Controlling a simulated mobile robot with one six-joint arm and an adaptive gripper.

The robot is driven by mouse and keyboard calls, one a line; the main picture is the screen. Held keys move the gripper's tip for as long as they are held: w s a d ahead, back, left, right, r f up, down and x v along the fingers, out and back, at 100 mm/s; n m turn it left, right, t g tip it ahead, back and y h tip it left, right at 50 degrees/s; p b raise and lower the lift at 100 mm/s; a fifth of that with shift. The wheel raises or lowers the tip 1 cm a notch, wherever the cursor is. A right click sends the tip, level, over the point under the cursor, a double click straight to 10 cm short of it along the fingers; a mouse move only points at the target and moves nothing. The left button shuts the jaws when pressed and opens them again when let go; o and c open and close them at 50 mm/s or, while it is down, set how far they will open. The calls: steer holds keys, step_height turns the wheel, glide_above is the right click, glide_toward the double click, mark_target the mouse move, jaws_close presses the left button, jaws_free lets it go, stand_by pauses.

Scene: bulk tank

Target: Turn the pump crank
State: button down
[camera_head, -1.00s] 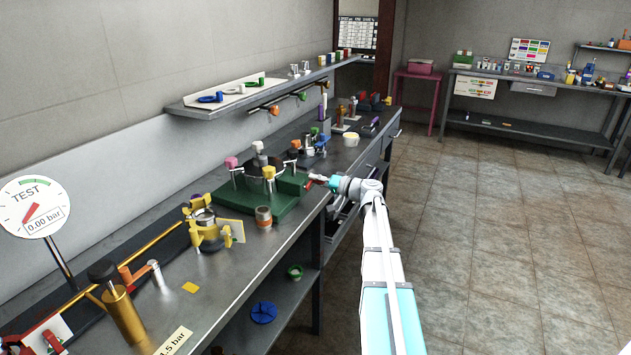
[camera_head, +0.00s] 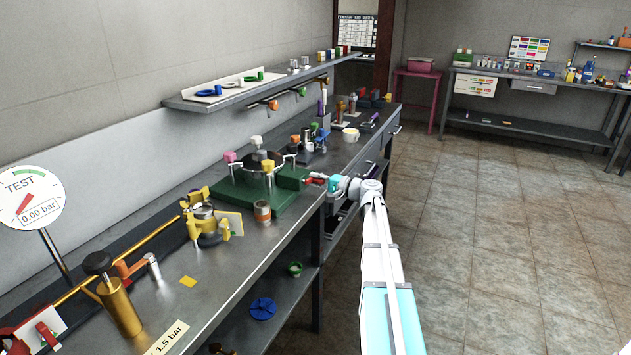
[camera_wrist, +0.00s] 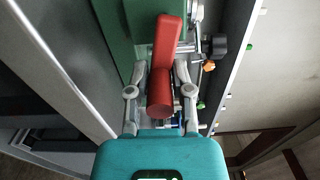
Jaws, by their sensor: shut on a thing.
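A red crank (camera_wrist: 163,55) with a round red grip (camera_wrist: 160,98) is in the wrist view, beside a green body (camera_wrist: 120,30). My gripper (camera_wrist: 160,92) has a finger on each side of the red grip and is shut on it. In the head view my gripper (camera_head: 328,182) is at the right edge of the bench, where a little of the red crank (camera_head: 314,181) shows beside the green fixture (camera_head: 262,208). The fixture carries several posts with coloured knobs. The crank's pivot is hard to make out.
A gauge (camera_head: 32,198) at the left reads 0.00 bar. A shelf (camera_head: 262,88) hangs above. The floor to the right is clear.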

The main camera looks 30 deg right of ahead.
steer(key=shift+f, duration=0.1)
steer(key=c, duration=0.5)
jaws_free()
steer(key=shift+c, duration=0.2)
steer(key=v, duration=1.2)
stand_by(0.4)
